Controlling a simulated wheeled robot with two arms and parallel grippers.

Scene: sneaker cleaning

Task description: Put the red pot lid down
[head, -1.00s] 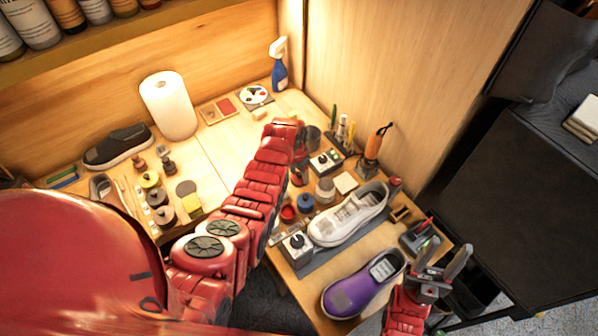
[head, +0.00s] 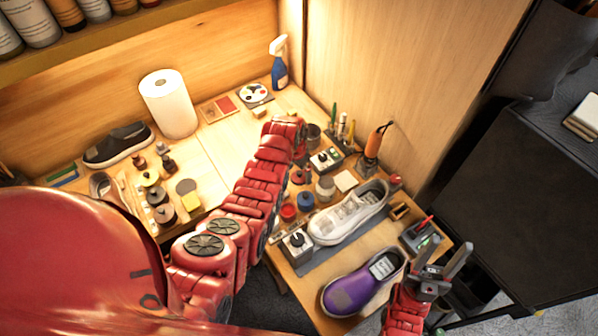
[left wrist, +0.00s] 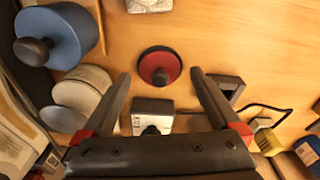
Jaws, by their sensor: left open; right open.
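The red pot lid (left wrist: 160,66), a red disc with a dark rim and dark knob, lies knob-up on the wooden table in the left wrist view. In the head view the lid (head: 298,177) is small, beside the jars and partly hard to make out. My left gripper (head: 302,153) is above it, with its fingers apart on either side of the lid in the wrist picture and nothing between them. My right gripper (head: 448,248) is open and empty at the lower right, near the purple shoe.
A blue pot (left wrist: 55,38) with a knob and pale stacked discs (left wrist: 80,95) stand left of the lid. A white dial box (left wrist: 152,112) is below it. A white shoe (head: 350,215) and a purple shoe (head: 360,285) lie nearer.

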